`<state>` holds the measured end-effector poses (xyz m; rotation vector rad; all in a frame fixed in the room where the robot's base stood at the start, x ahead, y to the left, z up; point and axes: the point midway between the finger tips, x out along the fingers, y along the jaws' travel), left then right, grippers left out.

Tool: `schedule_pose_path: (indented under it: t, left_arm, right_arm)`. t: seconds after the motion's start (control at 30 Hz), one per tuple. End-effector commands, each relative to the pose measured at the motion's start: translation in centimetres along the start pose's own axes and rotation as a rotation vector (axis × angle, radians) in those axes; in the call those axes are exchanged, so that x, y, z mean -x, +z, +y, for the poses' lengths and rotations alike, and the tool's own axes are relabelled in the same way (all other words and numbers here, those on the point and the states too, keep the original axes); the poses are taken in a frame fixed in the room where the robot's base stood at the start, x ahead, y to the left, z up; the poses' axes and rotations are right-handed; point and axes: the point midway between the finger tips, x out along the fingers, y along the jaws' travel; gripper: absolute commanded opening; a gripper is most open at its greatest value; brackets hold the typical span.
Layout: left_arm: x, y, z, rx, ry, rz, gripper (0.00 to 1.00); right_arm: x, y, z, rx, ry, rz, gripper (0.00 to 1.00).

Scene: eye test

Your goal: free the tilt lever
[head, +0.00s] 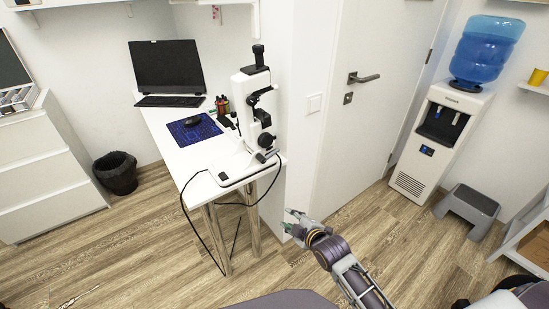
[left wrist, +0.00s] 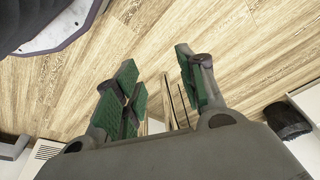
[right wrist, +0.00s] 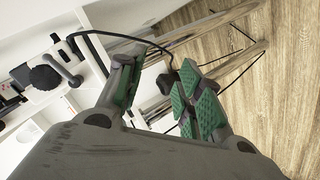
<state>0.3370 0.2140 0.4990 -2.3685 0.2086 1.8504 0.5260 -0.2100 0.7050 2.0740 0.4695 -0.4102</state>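A white eye-test instrument (head: 247,92) with black knobs and handles stands upright at the desk's near right end. I cannot tell which of its black parts is the tilt lever. Part of the instrument, with a black knob (right wrist: 45,77), shows at the left of the right wrist view. My right gripper (head: 291,222) is low in front of the wall corner, right of the desk and apart from the instrument. In the right wrist view its green-padded fingers (right wrist: 160,68) are open, with nothing clearly held. My left gripper (left wrist: 156,68) is open and empty over the floor; the head view does not show it.
The white desk (head: 172,150) holds a laptop (head: 167,67), mouse pad (head: 194,131) and pen cup (head: 222,105). A black cable (head: 196,222) hangs below it. A bin (head: 116,173), water cooler (head: 437,135) and grey step stool (head: 466,209) stand around. The floor between is clear.

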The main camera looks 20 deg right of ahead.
Motion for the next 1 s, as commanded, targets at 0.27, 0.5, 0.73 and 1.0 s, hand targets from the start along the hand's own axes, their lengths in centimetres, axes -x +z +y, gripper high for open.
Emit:
schedule_pose_path:
  t: [0.27, 0.5, 0.73, 1.0]
  left_arm:
    - [-4.2, 2.0, 0.4, -0.004, 0.006, -0.018, 0.40]
    - [-7.7, 4.1, 0.7, -0.007, 0.010, -0.030, 0.40]
    - [-10.7, 6.3, 0.9, -0.010, 0.014, -0.044, 0.40]
    - [-12.7, 8.0, 1.0, -0.012, 0.015, -0.051, 0.40]
  right_arm:
    - [-1.6, -1.6, 4.1, 0.264, 0.190, 0.120, 0.36]
    - [-2.3, -2.5, 7.3, 0.478, 0.371, 0.181, 0.36]
    - [-2.2, -3.0, 10.2, 0.671, 0.556, 0.203, 0.36]
    - [-1.7, -3.2, 12.1, 0.799, 0.692, 0.199, 0.36]
